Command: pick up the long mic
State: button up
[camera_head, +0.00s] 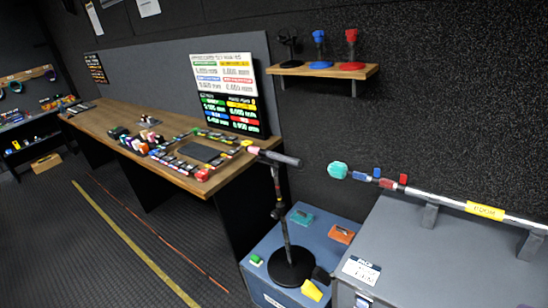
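A long, slim dark mic (277,158) with a pale, pinkish left end sits roughly level on top of an upright stand. The stand (290,265) has a thin pole and a round black base, and it rests on a low blue-grey box. The mic shows in front of the right end of the long wooden desk. My gripper is not recognisable in this view.
The low blue-grey box (261,285) also bears small coloured items. A grey case (395,250) at right carries a long pole (450,202) with a yellow label. A wall shelf (325,70) holds black, blue and red stands. The wooden desk (95,122) is cluttered; the left floor is open.

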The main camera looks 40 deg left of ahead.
aim_at(298, 163)
jog(key=i+j+u, duration=0.25)
jog(key=i+j, duration=0.25)
jog(key=j, duration=0.2)
jog(key=i+j+u, duration=0.25)
jog(key=i+j, duration=0.3)
jog(key=i+j+u, duration=0.3)
jog(key=i+j, duration=0.25)
jog(key=i+j+u, duration=0.25)
jog(key=i, duration=0.5)
jog(key=k+j, duration=0.05)
jog(key=j, duration=0.05)
